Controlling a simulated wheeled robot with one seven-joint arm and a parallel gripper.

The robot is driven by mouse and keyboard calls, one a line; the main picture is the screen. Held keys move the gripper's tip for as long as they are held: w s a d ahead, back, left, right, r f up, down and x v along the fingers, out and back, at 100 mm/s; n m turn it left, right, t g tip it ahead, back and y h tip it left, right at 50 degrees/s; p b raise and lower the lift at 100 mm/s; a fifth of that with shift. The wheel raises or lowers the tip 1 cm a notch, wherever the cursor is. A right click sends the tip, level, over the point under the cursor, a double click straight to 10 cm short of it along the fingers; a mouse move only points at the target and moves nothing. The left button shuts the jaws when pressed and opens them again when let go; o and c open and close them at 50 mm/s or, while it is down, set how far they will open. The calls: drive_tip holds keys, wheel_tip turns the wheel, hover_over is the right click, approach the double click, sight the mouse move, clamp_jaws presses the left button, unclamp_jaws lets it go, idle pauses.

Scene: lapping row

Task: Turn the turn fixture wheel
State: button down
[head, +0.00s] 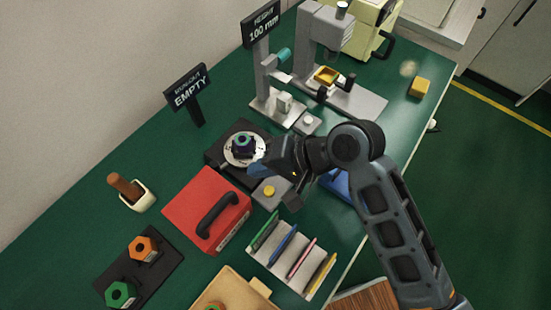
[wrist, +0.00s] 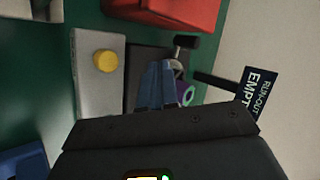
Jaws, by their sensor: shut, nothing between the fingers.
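The turn fixture (head: 243,148) is a pale round wheel on a dark base, with a purple and teal piece at its centre. In the wrist view the purple and teal piece (wrist: 187,93) shows just right of my fingers, and most of the wheel is hidden behind them. My gripper (head: 257,170) has blue fingertips and is at the near right edge of the wheel. In the wrist view my gripper (wrist: 157,82) is shut with its fingers together and nothing between them. I cannot tell whether the fingertips touch the wheel.
A grey box with a yellow button (head: 269,190) stands close below my gripper. A red case (head: 208,210) with a black handle is to its left. The "EMPTY" sign (head: 187,91) stands behind the fixture. A grey gauge stand (head: 325,85) is behind right, a file rack (head: 293,260) in front.

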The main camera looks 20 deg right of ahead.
sight(221, 171)
drive_tip(key=a, duration=0.1)
drive_tip(key=w+a+f, duration=0.1)
drive_tip(key=a, duration=0.1)
drive_tip(key=w+a+f, duration=0.1)
drive_tip(key=shift+w+a+p, duration=0.15)
drive_tip(key=shift+w+p, duration=0.05)
drive_tip(key=shift+p, duration=0.1)
drive_tip(key=shift+w+a, duration=0.3)
drive_tip(key=shift+a, duration=0.2)
